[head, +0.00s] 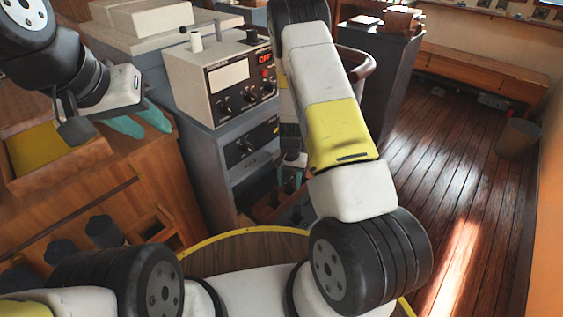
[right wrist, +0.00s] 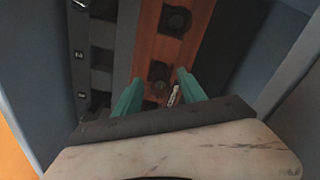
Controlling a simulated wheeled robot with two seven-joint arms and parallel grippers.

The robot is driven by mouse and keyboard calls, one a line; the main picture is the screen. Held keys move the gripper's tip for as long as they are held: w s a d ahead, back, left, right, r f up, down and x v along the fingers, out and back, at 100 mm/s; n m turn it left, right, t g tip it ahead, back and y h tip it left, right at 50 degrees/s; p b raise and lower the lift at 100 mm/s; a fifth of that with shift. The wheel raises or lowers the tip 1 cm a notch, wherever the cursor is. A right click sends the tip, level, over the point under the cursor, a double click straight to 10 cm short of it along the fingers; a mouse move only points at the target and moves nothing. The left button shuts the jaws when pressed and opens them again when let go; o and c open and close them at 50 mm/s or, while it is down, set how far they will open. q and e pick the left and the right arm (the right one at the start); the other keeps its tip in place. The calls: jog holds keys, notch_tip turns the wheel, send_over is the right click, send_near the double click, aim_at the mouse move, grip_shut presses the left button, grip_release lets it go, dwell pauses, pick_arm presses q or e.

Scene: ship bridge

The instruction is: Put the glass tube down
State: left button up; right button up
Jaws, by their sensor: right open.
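My right gripper (right wrist: 158,88) is open in the right wrist view, its two teal fingers apart. A thin, pale, slanted piece (right wrist: 174,96), which looks like the glass tube, shows between the fingers, closer to the right one. It is small and dim, and I cannot tell whether it touches a finger or how it is seated. An orange-brown wooden rack (right wrist: 149,48) with dark round holes lies beyond the fingers. In the head view my right gripper (head: 290,182) points down beside the grey cabinet. My left gripper (head: 141,121) is open and empty by the wooden counter.
A dark grey strip (right wrist: 80,50) with small labels runs beside the rack, with blue-grey walls on both sides. In the head view an instrument box (head: 222,80) with a red display stands on the grey cabinet (head: 245,145). The wooden floor (head: 465,170) at right is mostly clear.

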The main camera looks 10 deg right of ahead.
jog(key=s+a+r+n+t+y, duration=0.1)
jog(key=s+r, duration=0.2)
jog(key=r, duration=0.9)
jog(key=s+a+r+n+t+y, duration=0.1)
jog(key=s+r, duration=0.2)
jog(key=r, duration=0.8)
jog(key=s+r+t, duration=0.1)
jog(key=s+r, duration=0.1)
jog(key=r, duration=1)
jog(key=s+r+n+t, duration=0.1)
jog(key=s+r, duration=0.3)
jog(key=s, duration=0.4)
jog(key=s+r+n+t, duration=0.2)
jog(key=s+r, duration=0.3)
jog(key=s, duration=0.3)
jog(key=shift+r+n, duration=0.3)
